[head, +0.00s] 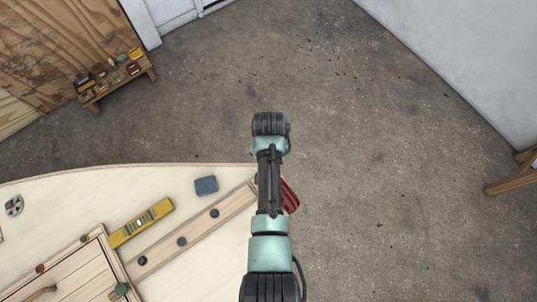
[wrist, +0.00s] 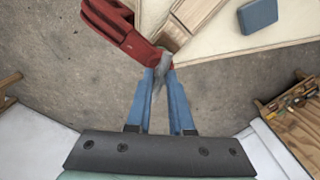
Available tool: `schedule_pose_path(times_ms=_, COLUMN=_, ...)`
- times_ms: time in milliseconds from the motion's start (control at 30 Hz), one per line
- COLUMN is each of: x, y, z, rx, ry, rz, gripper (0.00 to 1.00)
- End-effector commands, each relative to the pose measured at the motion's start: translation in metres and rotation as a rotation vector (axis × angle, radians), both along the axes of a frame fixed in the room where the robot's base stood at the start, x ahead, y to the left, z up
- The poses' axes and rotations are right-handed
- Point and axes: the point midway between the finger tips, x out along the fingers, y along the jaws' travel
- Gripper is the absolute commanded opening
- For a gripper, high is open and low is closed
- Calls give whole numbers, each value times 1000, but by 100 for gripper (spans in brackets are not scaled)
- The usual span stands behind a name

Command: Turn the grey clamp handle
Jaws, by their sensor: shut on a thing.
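The grey clamp handle (wrist: 164,60) shows in the wrist view between the tips of the two blue fingers of my gripper (wrist: 160,76). My gripper is shut on it, and the fingers hide part of it. The red clamp body (wrist: 124,28) is just beyond and to the left, at the edge of the pale plywood hull. In the head view the red clamp (head: 289,196) shows partly beside my arm, at the hull's right edge. My gripper and the handle cannot be made out there, as my arm covers that spot.
On the plywood hull (head: 90,185) lie a blue-grey block (head: 206,185), a yellow level (head: 141,222) and a wooden strip (head: 190,237) with dark knobs. A small bench (head: 118,83) with tools stands at the far left.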

Motion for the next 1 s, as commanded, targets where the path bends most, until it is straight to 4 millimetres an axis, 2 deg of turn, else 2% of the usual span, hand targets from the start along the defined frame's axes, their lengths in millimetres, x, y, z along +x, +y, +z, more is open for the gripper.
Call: schedule_pose_path(times_ms=1000, x=-5, y=-1, z=-4, rx=2, ry=8, rz=965, gripper=0)
